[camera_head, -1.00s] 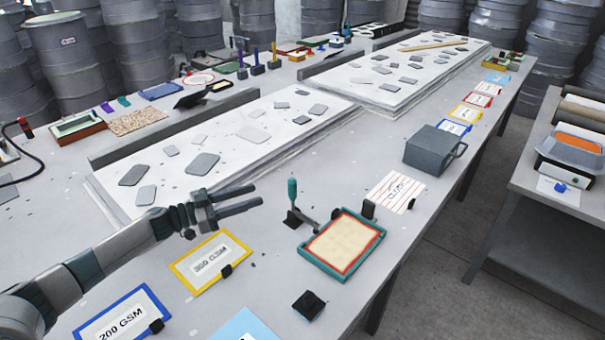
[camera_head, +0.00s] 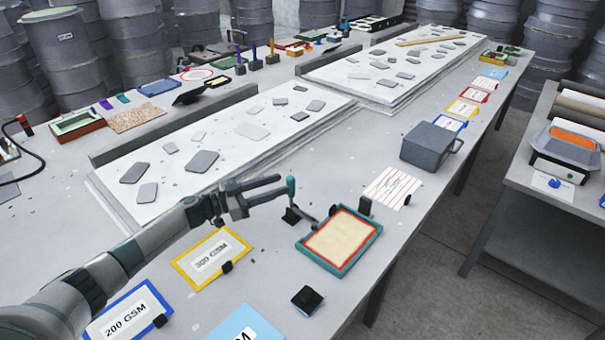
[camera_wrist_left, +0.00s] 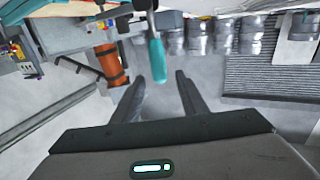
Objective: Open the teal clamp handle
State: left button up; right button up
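The teal clamp handle (camera_head: 291,187) stands upright on its dark clamp base (camera_head: 292,214), beside a teal-edged frame (camera_head: 369,256) with a red inner border and a cream panel. My left gripper (camera_head: 283,187) is open, its two fingers pointing right, with the tips at the handle. In the left wrist view the teal handle (camera_wrist_left: 157,62) hangs between and just beyond the open fingertips (camera_wrist_left: 160,80); I cannot tell whether they touch it. My right gripper is not in view.
A yellow 300 GSM card (camera_head: 187,267) and a blue 200 GSM card (camera_head: 100,325) lie under and near my left arm. A dark small block (camera_head: 307,298) lies in front. A grey box (camera_head: 426,147) and a striped card (camera_head: 385,183) are to the right.

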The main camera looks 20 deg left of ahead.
pick_arm(q)
jog(key=p+x, duration=0.2)
jog(key=x, duration=0.7)
jog(key=shift+d, duration=0.1)
jog(key=shift+c, duration=0.3)
grip_shut()
